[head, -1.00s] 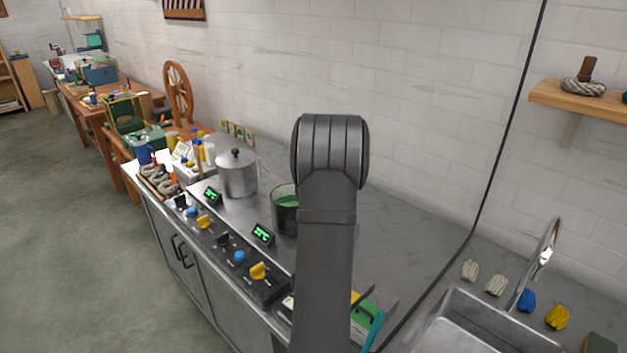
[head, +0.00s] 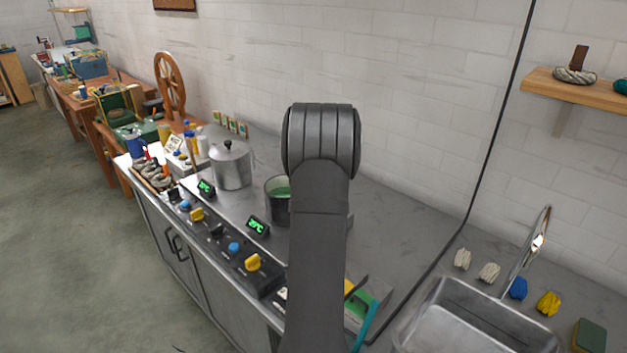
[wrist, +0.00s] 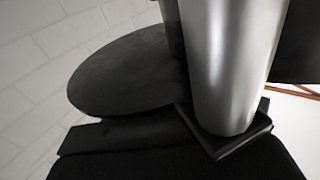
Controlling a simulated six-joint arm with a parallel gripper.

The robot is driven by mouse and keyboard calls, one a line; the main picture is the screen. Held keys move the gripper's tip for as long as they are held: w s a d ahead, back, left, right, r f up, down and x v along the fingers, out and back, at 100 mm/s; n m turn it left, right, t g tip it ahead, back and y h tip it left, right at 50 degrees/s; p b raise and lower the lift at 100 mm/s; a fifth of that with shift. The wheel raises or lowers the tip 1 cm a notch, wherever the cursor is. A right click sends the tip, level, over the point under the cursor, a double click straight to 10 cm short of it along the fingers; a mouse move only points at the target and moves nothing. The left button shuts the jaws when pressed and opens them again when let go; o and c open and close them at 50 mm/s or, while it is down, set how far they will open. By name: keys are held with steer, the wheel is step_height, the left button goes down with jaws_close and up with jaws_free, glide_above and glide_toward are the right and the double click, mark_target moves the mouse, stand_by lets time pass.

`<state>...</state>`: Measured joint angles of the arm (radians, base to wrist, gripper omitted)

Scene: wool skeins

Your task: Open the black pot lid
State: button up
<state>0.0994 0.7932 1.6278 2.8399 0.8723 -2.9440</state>
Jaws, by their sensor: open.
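A silver pot (head: 232,168) stands on the steel counter in the head view. Its silver lid is on and has a black knob (head: 228,144). To its right, a dark open pot (head: 277,208) holds green liquid and is partly covered by my arm. No plainly black lid shows in the head view. My gripper is hidden behind my arm there. In the wrist view, dark angular parts of my gripper (wrist: 225,138) fill the bottom. A dark disc (wrist: 130,75) and a shiny metal cylinder show close up; I cannot tell what they belong to.
A control panel with yellow and blue knobs (head: 235,248) runs along the counter's front. Green displays (head: 257,226) stand behind it. A sink (head: 470,325) is at the lower right, with small skeins (head: 488,272) behind it. Bottles and trays crowd the counter's left end.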

steer(key=s+d, duration=0.2)
steer(key=s, duration=1.5)
steer(key=shift+d, duration=0.1)
